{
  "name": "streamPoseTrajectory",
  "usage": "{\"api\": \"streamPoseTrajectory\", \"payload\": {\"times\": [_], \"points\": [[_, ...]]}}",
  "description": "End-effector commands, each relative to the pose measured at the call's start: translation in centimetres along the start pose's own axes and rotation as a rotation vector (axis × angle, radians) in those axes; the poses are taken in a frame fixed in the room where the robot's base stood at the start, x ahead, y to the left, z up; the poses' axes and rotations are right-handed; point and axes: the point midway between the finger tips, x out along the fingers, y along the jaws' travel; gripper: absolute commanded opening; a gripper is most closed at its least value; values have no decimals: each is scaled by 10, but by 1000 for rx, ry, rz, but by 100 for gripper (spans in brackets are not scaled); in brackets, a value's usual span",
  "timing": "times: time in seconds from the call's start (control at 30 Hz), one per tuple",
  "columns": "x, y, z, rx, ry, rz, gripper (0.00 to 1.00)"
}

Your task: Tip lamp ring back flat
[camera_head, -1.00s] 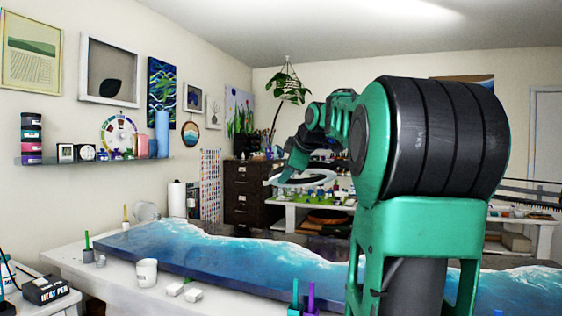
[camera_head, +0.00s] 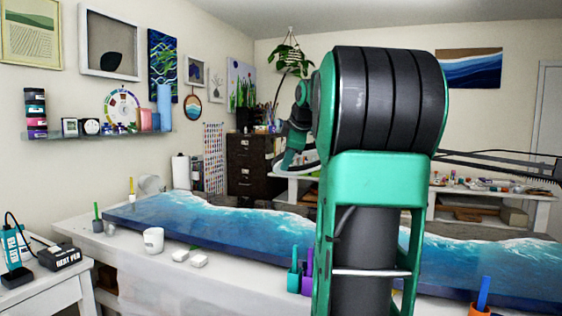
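A thin pale ring, likely the lamp ring (camera_head: 306,167), shows at the far side of the room, beyond the resin table. Only its left part is in sight; my arm hides the rest. My green and black arm rises in front of the camera and reaches away to the left and back. My gripper (camera_head: 288,162) is small and dark at the arm's far end, right at the ring's left side. I cannot tell whether its fingers touch the ring or are shut on it, nor the ring's tilt.
A long table with a blue wave resin slab (camera_head: 230,228) spans the foreground. A white cup (camera_head: 153,240) and small white blocks (camera_head: 190,258) lie along its front edge. A dark drawer cabinet (camera_head: 247,165) and a white back bench (camera_head: 480,190) stand behind. A side table holds a heat pen (camera_head: 62,257).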

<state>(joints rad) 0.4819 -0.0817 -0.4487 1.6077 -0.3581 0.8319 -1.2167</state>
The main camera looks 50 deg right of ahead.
Motion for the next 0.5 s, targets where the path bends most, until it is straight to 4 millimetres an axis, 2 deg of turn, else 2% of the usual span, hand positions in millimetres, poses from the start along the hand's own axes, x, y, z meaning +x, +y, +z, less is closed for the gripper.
{"api": "streamPoseTrajectory", "payload": {"times": [0.33, 0.5], "points": [[-1, 0, 1, 1, 0, 1, 40], [-14, 1, 1, 1, 0, 3, 40]]}}
